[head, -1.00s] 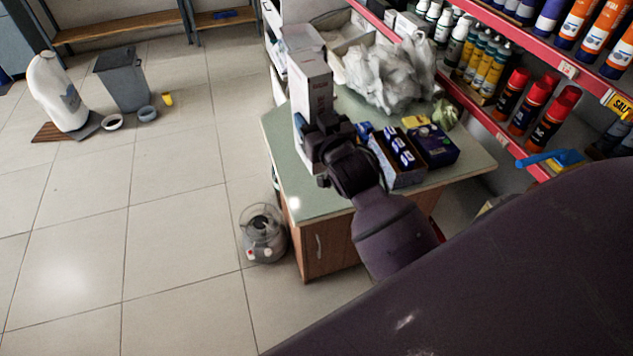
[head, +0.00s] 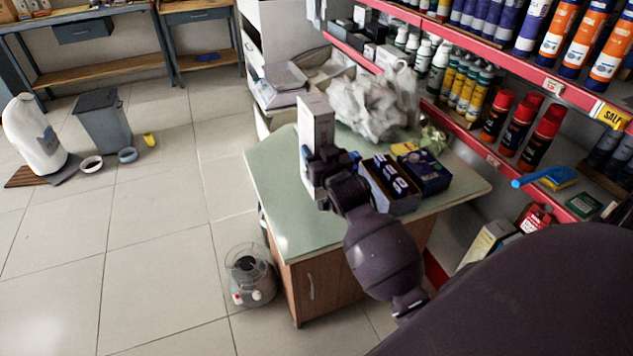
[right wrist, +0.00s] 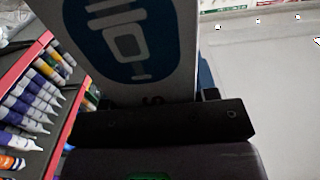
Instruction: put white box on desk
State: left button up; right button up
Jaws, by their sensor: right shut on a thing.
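The white box (head: 316,128) is tall and upright in the head view, over the left part of the green-topped desk (head: 272,205). My right gripper (head: 322,165) is shut on its lower part. I cannot tell whether the box's base touches the desk top. In the right wrist view the box (right wrist: 178,75) fills the upper middle, with a dark blue round print on its face. The right gripper (right wrist: 155,118) shows as a dark bar across it, and its fingertips are hidden. My left gripper is not in view.
On the desk are an open carton of blue packs (head: 395,203), a dark blue box (head: 425,170) and white plastic bags (head: 365,108). A red-edged shelf (head: 480,45) of bottles stands behind. A clear-topped appliance (head: 250,275) is on the floor. The desk's front-left is clear.

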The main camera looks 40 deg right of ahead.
jog(key=shift+f+b, duration=0.8)
jog(key=shift+f, duration=3.6)
jog(key=shift+f, duration=0.2)
jog(key=o, duration=1)
jog(key=shift+o, duration=0.2)
